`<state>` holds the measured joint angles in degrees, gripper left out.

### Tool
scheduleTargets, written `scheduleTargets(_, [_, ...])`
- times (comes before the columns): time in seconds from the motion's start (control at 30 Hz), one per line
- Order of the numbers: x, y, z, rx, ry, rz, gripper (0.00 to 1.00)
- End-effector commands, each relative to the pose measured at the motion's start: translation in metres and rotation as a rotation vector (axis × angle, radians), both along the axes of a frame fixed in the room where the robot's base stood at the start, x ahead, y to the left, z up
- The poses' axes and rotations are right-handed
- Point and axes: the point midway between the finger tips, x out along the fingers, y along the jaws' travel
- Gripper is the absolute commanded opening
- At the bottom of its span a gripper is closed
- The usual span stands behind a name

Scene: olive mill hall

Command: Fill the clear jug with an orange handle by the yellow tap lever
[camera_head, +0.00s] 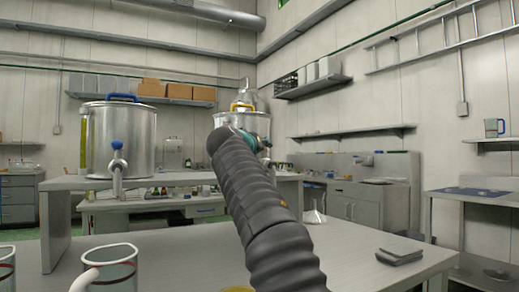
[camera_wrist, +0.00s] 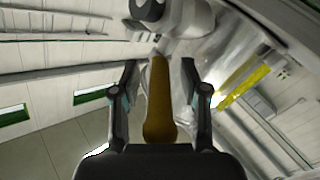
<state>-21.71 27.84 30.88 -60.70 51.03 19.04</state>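In the wrist view my gripper (camera_wrist: 160,88) has its two fingers spread, with a gap on each side of a brownish-yellow lever (camera_wrist: 160,105) standing between them. The lever looks like the yellow tap lever; grey metal of a tap (camera_wrist: 175,18) shows beyond it. In the head view my dark arm hides most of the gripper and this tap. The steel tank (camera_head: 258,124) with a yellow lid handle (camera_head: 243,106) stands behind the arm. A small yellow patch (camera_head: 238,289) shows at the bottom edge beside my arm; I cannot tell whether it is the orange-handled jug.
A larger steel tank (camera_head: 120,140) with a blue lid handle and blue-topped tap (camera_head: 117,165) stands left. A clear jug with a white handle (camera_head: 118,270) and another jug (camera_head: 6,270) are at lower left.

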Motion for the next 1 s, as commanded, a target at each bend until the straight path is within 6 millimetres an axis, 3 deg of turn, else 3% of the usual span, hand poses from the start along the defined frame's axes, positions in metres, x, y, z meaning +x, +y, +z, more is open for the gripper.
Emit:
scheduleTargets(0.27, [-0.003, 0.002, 0.000, 0.000, 0.002, 0.000, 0.44])
scheduleTargets(0.47, [-0.017, 0.007, 0.001, 0.001, 0.002, 0.001, 0.44])
scheduleTargets(1.0, [-0.096, 0.037, 0.000, 0.000, 0.001, 0.002, 0.44])
